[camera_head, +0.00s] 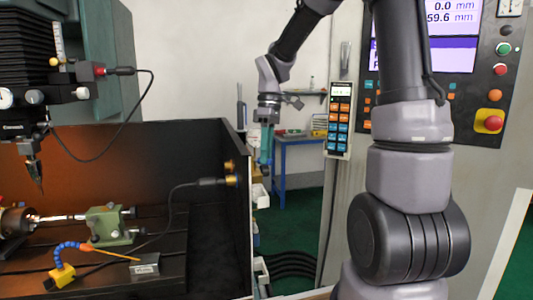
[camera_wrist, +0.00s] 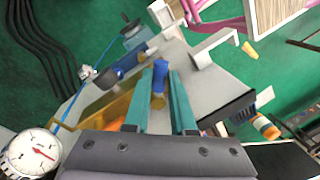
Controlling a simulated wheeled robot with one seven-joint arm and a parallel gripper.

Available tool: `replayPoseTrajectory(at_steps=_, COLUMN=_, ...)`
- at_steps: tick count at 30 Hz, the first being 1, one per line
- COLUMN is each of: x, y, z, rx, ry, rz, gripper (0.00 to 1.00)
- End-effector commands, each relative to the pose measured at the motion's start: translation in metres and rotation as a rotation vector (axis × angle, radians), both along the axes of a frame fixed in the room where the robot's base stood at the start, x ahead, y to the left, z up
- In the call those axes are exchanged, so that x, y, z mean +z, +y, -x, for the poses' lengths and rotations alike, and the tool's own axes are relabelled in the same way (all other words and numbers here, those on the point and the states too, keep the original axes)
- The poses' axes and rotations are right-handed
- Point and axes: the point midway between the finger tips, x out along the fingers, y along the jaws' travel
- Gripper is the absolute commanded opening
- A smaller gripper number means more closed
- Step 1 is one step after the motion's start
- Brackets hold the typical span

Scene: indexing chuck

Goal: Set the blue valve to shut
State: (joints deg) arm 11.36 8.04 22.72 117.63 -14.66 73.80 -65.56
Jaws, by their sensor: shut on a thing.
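The blue valve's handle (camera_wrist: 158,74) stands between the two teal fingers of my gripper (camera_wrist: 160,72) in the wrist view. The fingers are shut on it. The rest of the valve is hidden below the fingers, so I cannot tell its setting. In the head view my gripper (camera_head: 266,160) points down just past the right edge of the dark machine enclosure. The valve cannot be made out clearly there.
A round dial gauge (camera_wrist: 30,153) sits at lower left in the wrist view. Dark hoses run over the green floor (camera_wrist: 35,15) at left. The black enclosure wall (camera_head: 205,150) and the control panel (camera_head: 495,75) flank my arm. A blue bench (camera_head: 300,140) stands behind.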

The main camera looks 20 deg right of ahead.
Motion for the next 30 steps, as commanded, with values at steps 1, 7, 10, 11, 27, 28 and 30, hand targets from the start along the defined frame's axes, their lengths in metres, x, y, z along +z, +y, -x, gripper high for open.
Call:
replayPoseTrajectory(at_steps=1, x=0.001, y=0.001, z=0.001, rx=-0.037, ry=-0.002, rz=0.001, gripper=0.0)
replayPoseTrajectory(at_steps=7, x=0.001, y=0.005, z=0.008, rx=-0.22, ry=-0.002, rz=0.001, gripper=0.0)
replayPoseTrajectory(at_steps=10, x=0.001, y=0.009, z=0.01, rx=-0.314, ry=-0.003, rz=0.0, gripper=0.0)
replayPoseTrajectory(at_steps=11, x=0.001, y=0.009, z=0.011, rx=-0.343, ry=-0.002, rz=0.001, gripper=0.0)
replayPoseTrajectory(at_steps=27, x=0.001, y=0.023, z=0.019, rx=-0.727, ry=-0.001, rz=-0.001, gripper=0.0)
replayPoseTrajectory(at_steps=28, x=0.001, y=0.023, z=0.019, rx=-0.74, ry=-0.001, rz=-0.001, gripper=0.0)
replayPoseTrajectory(at_steps=30, x=0.001, y=0.024, z=0.019, rx=-0.762, ry=-0.002, rz=-0.001, gripper=0.0)
